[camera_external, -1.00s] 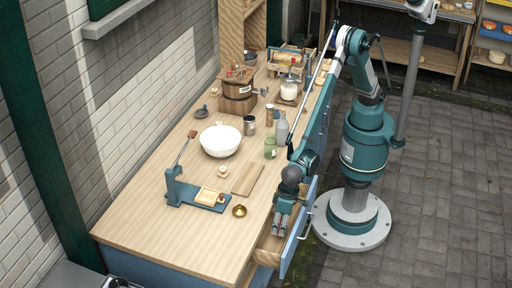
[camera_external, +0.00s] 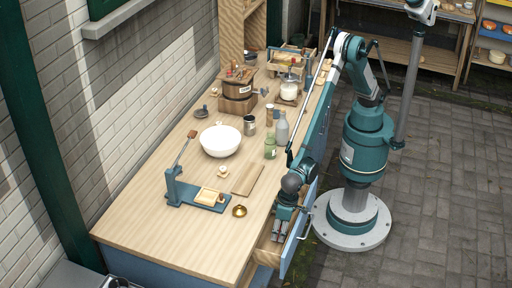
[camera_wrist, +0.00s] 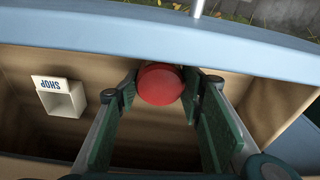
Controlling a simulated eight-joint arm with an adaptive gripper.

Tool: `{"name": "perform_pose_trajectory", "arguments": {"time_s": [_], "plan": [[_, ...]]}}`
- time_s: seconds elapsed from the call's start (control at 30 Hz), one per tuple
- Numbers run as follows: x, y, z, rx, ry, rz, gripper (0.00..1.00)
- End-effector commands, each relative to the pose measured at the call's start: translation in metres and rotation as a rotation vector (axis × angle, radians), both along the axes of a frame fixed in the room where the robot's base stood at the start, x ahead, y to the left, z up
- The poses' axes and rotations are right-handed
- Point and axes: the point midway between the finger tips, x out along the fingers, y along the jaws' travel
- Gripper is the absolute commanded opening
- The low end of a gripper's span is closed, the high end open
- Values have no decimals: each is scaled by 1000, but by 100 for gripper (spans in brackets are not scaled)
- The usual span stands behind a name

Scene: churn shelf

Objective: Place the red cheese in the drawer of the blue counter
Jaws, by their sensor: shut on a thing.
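The red cheese (camera_wrist: 160,84), a round red piece, shows in the wrist view between the fingertips of my gripper (camera_wrist: 158,92). My gripper is shut on it, inside the outline of the open drawer (camera_wrist: 245,98). How far the cheese is above the drawer floor cannot be told. In the external view my gripper (camera_external: 280,229) points down into the drawer (camera_external: 266,249), which is pulled out from the blue counter (camera_external: 155,274). The cheese cannot be made out there. The drawer's blue front (camera_external: 299,237) stands beside my gripper.
A small white box marked SHOP (camera_wrist: 60,96) is in the drawer, left of my gripper. On the counter top are a brass dish (camera_external: 239,211), a wooden board (camera_external: 247,180), a blue press (camera_external: 196,198) and a white bowl (camera_external: 220,140). The counter's near end is clear.

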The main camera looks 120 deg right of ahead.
Motion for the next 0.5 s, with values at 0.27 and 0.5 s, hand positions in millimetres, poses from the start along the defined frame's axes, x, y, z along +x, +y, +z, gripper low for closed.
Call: {"name": "perform_pose_trajectory", "arguments": {"time_s": [0.27, 0.5], "plan": [[0, 0, -4, 0, 0, 0, 42], [0, 0, -3, 0, 0, 0, 53]]}}
